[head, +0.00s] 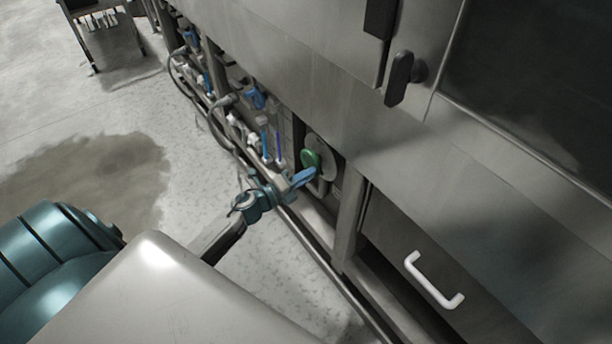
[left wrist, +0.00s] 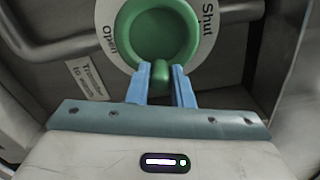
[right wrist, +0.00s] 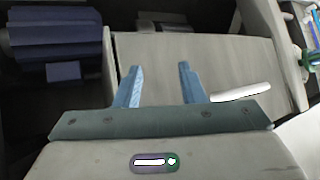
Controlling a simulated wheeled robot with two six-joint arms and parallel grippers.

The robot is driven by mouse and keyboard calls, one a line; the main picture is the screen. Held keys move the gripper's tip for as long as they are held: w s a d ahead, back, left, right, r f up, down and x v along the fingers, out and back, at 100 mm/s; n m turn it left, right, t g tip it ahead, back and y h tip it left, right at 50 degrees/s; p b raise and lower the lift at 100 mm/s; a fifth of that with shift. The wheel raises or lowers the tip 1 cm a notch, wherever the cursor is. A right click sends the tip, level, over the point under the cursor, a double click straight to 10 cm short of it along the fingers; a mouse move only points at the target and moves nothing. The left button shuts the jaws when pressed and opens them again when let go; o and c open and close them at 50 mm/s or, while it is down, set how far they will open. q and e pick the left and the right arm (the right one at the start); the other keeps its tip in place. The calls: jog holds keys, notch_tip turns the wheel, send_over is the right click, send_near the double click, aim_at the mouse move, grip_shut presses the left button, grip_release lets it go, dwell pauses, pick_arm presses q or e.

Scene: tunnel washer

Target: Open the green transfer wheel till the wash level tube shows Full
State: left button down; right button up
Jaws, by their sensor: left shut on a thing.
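The green transfer wheel (head: 310,158) sits on a pale round plate low on the washer's side. In the left wrist view the wheel (left wrist: 160,28) fills the top middle, with "Open" printed at its left and "Shut" at its right. A green knob (left wrist: 161,72) sticks out at the wheel's bottom. My left gripper (head: 306,176) is shut on this knob, one blue finger on each side. Upright tubes with blue in them (head: 265,140) stand left of the wheel; their markings are too small to read. My right gripper (right wrist: 160,88) is open and empty.
A label reading "Transfer to wash" (left wrist: 88,78) is beside the wheel. Pipes and blue fittings (head: 256,97) run along the washer's side. A white handle (head: 434,280) is on a lower panel. The floor to the left is clear, with a dark patch (head: 100,180).

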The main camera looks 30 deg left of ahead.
pick_arm(q)
jog(key=c, duration=1.3)
grip_release()
jog(key=shift+s, duration=0.1)
pick_arm(e)
jog(key=w+r+t, duration=0.1)
jog(key=w, duration=0.1)
jog(key=w+r+t+b, duration=0.1)
jog(key=w+r+t, duration=0.1)
jog(key=shift+d+r, duration=0.1)
jog(key=shift+d, duration=0.1)
pick_arm(q)
jog(key=v, duration=1)
jog(key=shift+s+a, duration=0.15)
jog(key=shift+s, duration=0.15)
pick_arm(e)
jog(key=shift+w+r+t, duration=0.1)
jog(key=shift+r+t, duration=0.1)
jog(key=shift+t, duration=0.1)
pick_arm(q)
jog(key=shift+s+f, duration=0.1)
jog(key=shift+f, duration=0.05)
